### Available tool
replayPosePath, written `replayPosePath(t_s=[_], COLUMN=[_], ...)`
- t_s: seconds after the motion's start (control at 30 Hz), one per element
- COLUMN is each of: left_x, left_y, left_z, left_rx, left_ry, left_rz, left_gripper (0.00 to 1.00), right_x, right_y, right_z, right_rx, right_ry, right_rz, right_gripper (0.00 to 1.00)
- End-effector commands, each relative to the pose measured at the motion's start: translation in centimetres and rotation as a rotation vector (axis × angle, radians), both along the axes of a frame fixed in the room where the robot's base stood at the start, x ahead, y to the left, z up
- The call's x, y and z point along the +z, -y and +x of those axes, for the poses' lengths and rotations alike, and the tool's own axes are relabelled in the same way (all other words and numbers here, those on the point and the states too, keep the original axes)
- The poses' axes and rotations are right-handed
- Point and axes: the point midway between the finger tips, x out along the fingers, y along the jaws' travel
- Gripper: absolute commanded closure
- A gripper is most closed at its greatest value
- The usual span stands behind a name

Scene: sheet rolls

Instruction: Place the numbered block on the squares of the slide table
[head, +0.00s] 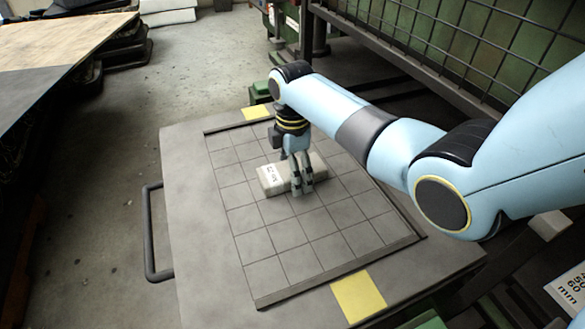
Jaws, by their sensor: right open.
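The numbered block (270,181), pale with dark print on its left part, lies on the grid squares of the slide table (190,230). My right gripper (303,191) points down in front of the block and hides part of its right half. Its jaws are open, with the fingertips low near the block's near side. I cannot tell whether a finger touches the block. My left gripper is not in view.
Yellow patches (359,296) mark the slide table's near and far edges, and a dark bar handle (150,235) sticks out at its left. A wire mesh rack (470,45) stands behind my right arm. A wooden-topped table (55,45) is at the upper left. Most grid squares are bare.

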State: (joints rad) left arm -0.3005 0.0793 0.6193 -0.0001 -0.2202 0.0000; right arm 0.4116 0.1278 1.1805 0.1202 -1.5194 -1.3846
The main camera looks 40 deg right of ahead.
Motion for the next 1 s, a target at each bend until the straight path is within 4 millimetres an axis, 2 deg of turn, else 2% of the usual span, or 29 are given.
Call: replayPosePath(t_s=[0.13,0.23,0.5,0.7,0.83,1.0], left_x=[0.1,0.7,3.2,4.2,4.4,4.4], left_y=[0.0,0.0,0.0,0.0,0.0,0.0], left_z=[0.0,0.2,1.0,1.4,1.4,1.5], left_rx=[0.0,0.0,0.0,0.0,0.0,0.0], left_ry=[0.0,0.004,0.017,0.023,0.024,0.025], left_rz=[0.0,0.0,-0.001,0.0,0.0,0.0], left_gripper=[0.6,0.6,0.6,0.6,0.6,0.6], right_x=[0.4,1.7,7.9,11.2,12.2,12.3], right_y=[0.0,0.0,0.0,0.0,0.0,0.0], right_z=[0.0,0.1,0.1,0.1,0.1,0.0], right_rx=[0.0,0.0,0.0,0.0,0.0,0.0], right_ry=[0.001,0.002,0.005,0.003,0.002,0.0], right_rz=[0.0,0.0,0.0,0.0,0.001,0.0], right_gripper=[0.11,0.11,0.11,0.11,0.11,0.11])
